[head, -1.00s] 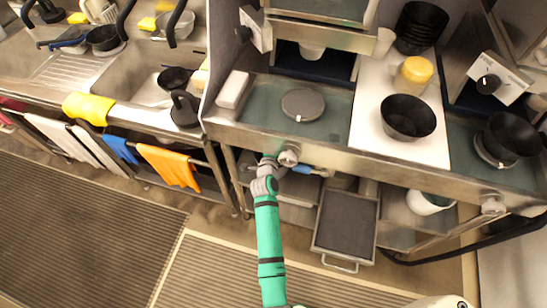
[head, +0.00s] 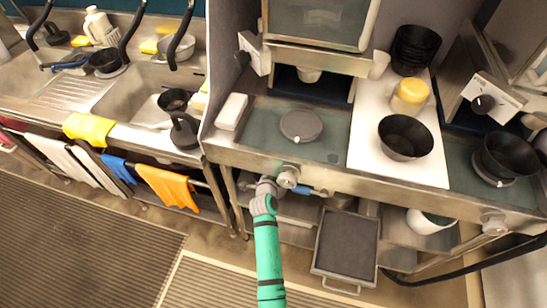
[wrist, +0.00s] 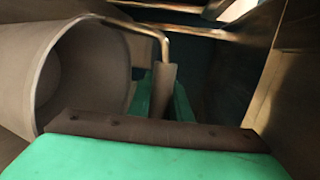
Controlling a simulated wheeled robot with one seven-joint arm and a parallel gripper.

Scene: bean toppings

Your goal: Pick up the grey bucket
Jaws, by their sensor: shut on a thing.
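The grey bucket (wrist: 95,75) fills the left of the wrist view. It looks tipped on its side from this camera, with its open mouth toward the right and its thin metal handle reaching out. My gripper (wrist: 163,98) has its green fingers on either side of the handle's grey grip and is shut on it. In the head view my green arm reaches in under the counter's front edge. The gripper's tips and the bucket are hidden or too unclear to make out there.
The steel counter (head: 400,183) overhangs my wrist, with a knob (head: 288,177) close by. A pulled-out grey tray (head: 347,240) is to the right of my arm. A white pot (head: 425,222) stands on the lower shelf. A flat wall or panel bounds the right of the wrist view.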

